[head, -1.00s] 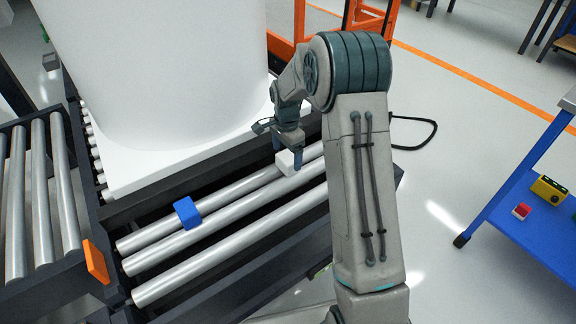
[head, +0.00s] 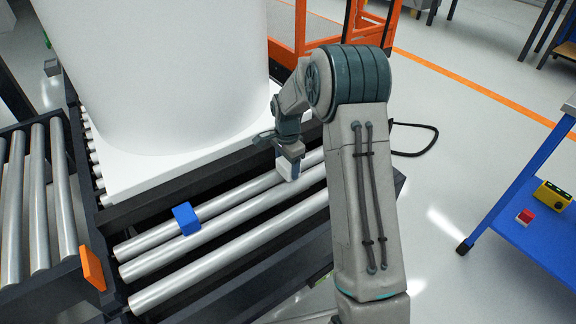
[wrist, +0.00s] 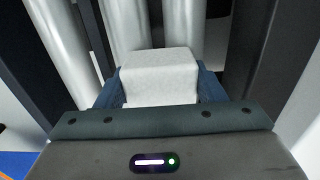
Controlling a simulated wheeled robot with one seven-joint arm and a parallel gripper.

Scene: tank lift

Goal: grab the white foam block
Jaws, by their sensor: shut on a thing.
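The white foam block (head: 286,171) is at the rollers of the conveyor, toward its right part in the head view. In the wrist view the white foam block (wrist: 159,76) sits between the two blue fingers. My gripper (head: 289,165) points down from above and is shut on the block. In the wrist view my gripper (wrist: 160,90) has one finger on each side of the block. I cannot tell whether the block still touches the rollers.
A blue block (head: 187,219) lies on the rollers (head: 215,225) to the left. A large white tank (head: 160,75) stands on a white base behind. An orange piece (head: 92,266) is at the conveyor's left corner. A blue cart (head: 540,230) stands at right.

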